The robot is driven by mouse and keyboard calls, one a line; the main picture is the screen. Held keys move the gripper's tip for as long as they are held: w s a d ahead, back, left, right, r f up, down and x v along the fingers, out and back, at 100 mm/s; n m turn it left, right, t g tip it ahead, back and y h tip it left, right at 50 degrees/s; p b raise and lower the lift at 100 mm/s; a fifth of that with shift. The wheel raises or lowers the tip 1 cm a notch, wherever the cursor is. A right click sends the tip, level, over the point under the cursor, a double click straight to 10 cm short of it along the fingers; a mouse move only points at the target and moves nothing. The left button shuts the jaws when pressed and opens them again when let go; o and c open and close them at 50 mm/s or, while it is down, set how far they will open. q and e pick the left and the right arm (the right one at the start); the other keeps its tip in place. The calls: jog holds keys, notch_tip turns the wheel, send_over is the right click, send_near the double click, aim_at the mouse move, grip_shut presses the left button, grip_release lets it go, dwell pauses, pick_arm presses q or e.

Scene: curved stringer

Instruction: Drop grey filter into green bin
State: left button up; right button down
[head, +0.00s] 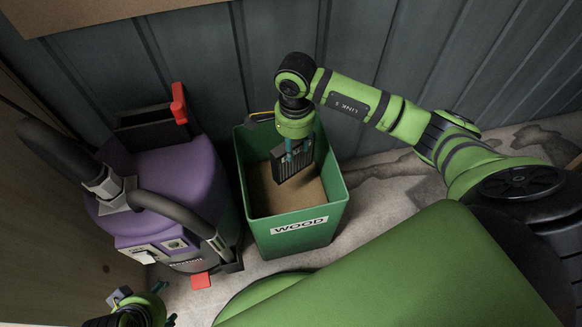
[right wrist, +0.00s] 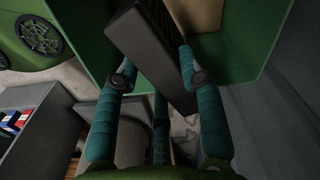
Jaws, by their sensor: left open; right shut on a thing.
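The green bin (head: 297,240), labelled WOOD, stands on the floor in the middle of the head view. A brown panel or board lies inside it. My right gripper (head: 298,150) reaches down over the bin's opening, shut on the grey filter (head: 292,165). The filter is a dark ribbed block, tilted, and appears within the bin's rim. In the right wrist view the filter (right wrist: 150,50) sits between the teal fingers, with the green bin wall (right wrist: 235,55) behind it. My left gripper (head: 145,305) is open and empty at the lower left of the head view.
A purple vacuum machine (head: 175,190) with a thick black hose stands just left of the bin. A red piece (head: 201,281) is at its base. A dark panelled wall (head: 190,60) runs behind the bin. The stained floor to the right is clear.

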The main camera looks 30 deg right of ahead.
pick_arm(q)
jog(key=shift+r+t, duration=0.3)
jog(key=shift+r, duration=0.8)
pick_arm(e)
jog(key=shift+f, duration=0.65)
jog(key=c, duration=0.7)
grip_release()
notch_tip(320, 180, up, 12)
jog(key=shift+r, duration=0.1)
